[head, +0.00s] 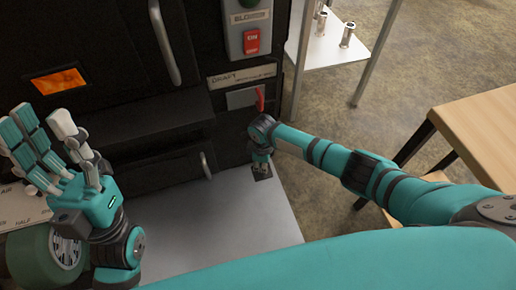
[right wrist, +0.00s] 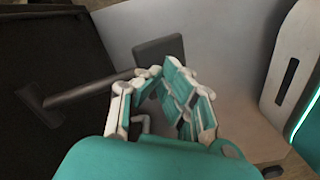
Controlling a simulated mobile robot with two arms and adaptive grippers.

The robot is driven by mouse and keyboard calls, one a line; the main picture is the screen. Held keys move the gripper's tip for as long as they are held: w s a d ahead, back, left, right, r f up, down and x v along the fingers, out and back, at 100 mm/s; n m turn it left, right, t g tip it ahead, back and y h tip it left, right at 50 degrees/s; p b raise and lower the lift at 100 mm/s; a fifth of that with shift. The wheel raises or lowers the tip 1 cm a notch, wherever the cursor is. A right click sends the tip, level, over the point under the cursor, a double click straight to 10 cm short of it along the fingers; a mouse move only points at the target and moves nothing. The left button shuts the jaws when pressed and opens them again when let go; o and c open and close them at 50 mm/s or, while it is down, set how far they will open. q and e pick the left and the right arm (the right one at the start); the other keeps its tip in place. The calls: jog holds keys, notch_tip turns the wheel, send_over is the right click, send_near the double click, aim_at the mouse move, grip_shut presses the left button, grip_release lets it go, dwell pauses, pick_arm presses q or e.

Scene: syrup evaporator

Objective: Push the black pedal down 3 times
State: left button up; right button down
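The black pedal (head: 263,176) is a small dark pad low in front of the black evaporator, over a pale floor plate. It also shows in the right wrist view as a dark square pad (right wrist: 160,48) just beyond my fingertips. My right gripper (head: 261,158) points down at the pedal and hides part of it. In the right wrist view its fingers (right wrist: 157,74) are curled with the tips together, holding nothing visible. I cannot tell whether they touch the pad. My left gripper (head: 42,140) is raised at the left, fingers spread and empty.
The black evaporator front has a glowing window (head: 60,80), door handles, a red blower switch (head: 251,42) and a red draft lever (head: 260,98). A dark bar (right wrist: 90,88) sticks out near the pedal. A wooden table (head: 485,135) stands right.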

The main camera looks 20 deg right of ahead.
jog(key=shift+s+r+p, duration=0.2)
jog(key=shift+r+p, duration=0.8)
jog(key=shift+p, duration=0.1)
jog(key=shift+r, duration=0.1)
pick_arm(q)
jog(key=w+d+f+g+y+p, duration=0.2)
jog(key=w+f+g+y, duration=0.2)
jog(key=w+f+g, duration=0.75)
pick_arm(e)
jog(key=shift+s+r, duration=0.15)
jog(key=shift+r, duration=0.65)
jog(key=shift+s+r+p, duration=0.1)
jog(key=shift+r+p, duration=0.8)
jog(key=shift+p, duration=0.15)
jog(key=shift+r, duration=0.15)
pick_arm(q)
jog(key=s+a+f+g+y+p, duration=0.1)
jog(key=s+a+f+g+y, duration=0.1)
jog(key=s+f+g, duration=0.2)
jog(key=s+a+f+g+y+p, duration=0.1)
jog(key=s+a+f+g, duration=0.2)
jog(key=f+g, duration=0.5)
jog(key=shift+s+a+f+n+y+p, duration=0.15)
jog(key=shift+s+f+n+y+p, duration=0.25)
jog(key=shift+f, duration=2.15)
pick_arm(e)
jog(key=shift+s+r, duration=0.15)
jog(key=shift+r, duration=0.9)
pick_arm(q)
jog(key=shift+s, duration=0.1)
